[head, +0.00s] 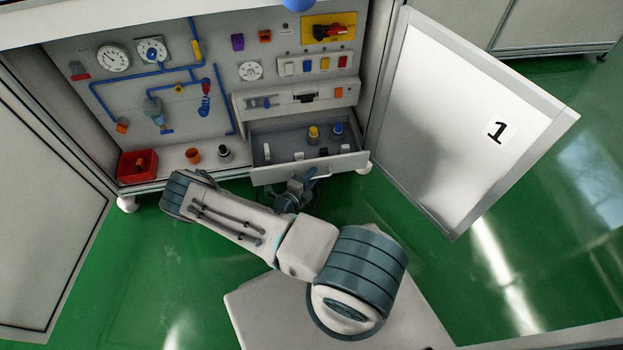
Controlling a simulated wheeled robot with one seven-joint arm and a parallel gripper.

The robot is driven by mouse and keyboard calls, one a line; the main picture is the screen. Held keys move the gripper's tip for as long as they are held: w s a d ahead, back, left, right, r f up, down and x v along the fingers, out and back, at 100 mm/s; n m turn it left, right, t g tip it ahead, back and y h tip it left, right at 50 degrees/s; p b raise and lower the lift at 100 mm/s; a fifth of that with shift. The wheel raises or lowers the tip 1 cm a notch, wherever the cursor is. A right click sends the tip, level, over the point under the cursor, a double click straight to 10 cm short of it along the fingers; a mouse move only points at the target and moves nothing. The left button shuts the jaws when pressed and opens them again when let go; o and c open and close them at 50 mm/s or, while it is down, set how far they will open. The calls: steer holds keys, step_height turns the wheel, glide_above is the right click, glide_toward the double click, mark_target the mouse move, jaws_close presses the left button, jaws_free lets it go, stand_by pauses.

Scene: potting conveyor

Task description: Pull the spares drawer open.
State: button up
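The spares drawer (346,163) is at the lower right of the open cabinet. It stands pulled out, and its inside shows, with a yellow-topped piece (313,132), a blue-topped piece (338,130) and small white pieces in it. My gripper (309,180) is low in front of the drawer, at the light handle (322,176) on its front. The fingers are small and partly hidden by my wrist, so I cannot tell whether they are closed on the handle or only beside it.
The right cabinet door (450,110), marked 1, and the left door (45,200) stand wide open. A red bin (138,163), an orange cup (193,155) and a dark-and-white piece (225,154) stand left of the drawer. Green floor (430,270) is clear at right.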

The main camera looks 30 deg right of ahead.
jaws_close()
steer(key=shift+w+d+b, duration=0.25)
steer(key=shift+w+b, duration=0.1)
steer(key=shift+w, duration=0.55)
steer(key=shift+w+d+b, duration=0.25)
steer(key=shift+w+b, duration=0.1)
steer(key=shift+w, duration=0.5)
jaws_free()
steer(key=p+v, duration=0.3)
steer(key=v, duration=1.1)
steer(key=shift+p, duration=0.4)
steer(key=shift+d, duration=0.1)
